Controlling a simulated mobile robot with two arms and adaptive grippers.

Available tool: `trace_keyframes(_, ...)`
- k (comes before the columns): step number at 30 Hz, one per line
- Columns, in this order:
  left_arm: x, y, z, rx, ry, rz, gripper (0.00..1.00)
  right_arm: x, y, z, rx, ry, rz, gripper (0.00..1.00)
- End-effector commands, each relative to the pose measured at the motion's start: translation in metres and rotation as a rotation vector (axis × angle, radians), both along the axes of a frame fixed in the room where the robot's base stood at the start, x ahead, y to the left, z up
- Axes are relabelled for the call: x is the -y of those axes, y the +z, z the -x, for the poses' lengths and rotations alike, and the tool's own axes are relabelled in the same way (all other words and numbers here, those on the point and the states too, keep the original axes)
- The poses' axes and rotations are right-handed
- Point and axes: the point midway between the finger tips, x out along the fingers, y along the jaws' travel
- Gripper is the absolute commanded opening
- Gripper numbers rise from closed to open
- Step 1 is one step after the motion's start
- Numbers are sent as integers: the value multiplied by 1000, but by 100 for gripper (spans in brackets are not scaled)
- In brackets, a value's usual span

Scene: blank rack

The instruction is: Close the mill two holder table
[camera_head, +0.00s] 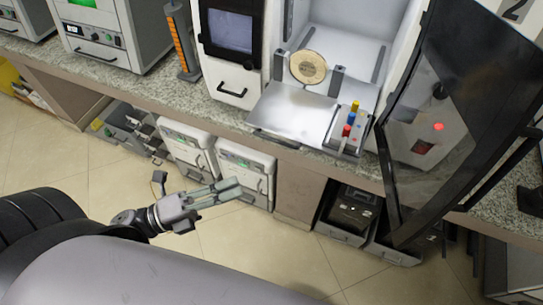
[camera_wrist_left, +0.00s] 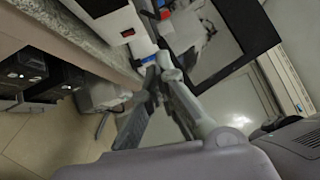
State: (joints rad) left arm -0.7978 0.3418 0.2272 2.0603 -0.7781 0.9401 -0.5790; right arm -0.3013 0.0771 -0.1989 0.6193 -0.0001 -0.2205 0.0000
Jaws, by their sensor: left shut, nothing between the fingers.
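The mill marked 2 stands on the counter with its black-framed door (camera_head: 455,110) swung open to the right. Its holder table (camera_head: 290,110), a flat metal plate, is slid out and its front edge overhangs the counter edge. A round tan disc (camera_head: 308,67) stands upright at the back of the plate. My left gripper (camera_head: 236,188) is shut and empty, in front of and below the counter, apart from the holder table. Its fingers (camera_wrist_left: 160,72) also show in the left wrist view. My right gripper is not in view.
A small block with red, blue and yellow knobs (camera_head: 349,128) sits right of the plate. White machines (camera_head: 245,170) and dark boxes (camera_head: 350,215) stand under the counter. The open door projects past the counter edge. The tiled floor (camera_head: 240,240) is clear.

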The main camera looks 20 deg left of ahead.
Motion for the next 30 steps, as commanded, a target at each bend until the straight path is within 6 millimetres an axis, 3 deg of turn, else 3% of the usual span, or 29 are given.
trace_keyframes(4,23,11,-23,3,1,5,0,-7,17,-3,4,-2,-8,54)
trace_keyframes(11,58,16,-55,1,2,5,0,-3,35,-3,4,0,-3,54)
trace_keyframes(18,56,19,-86,-2,3,4,0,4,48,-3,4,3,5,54)
trace_keyframes(30,57,18,-91,-3,2,3,0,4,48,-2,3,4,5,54)
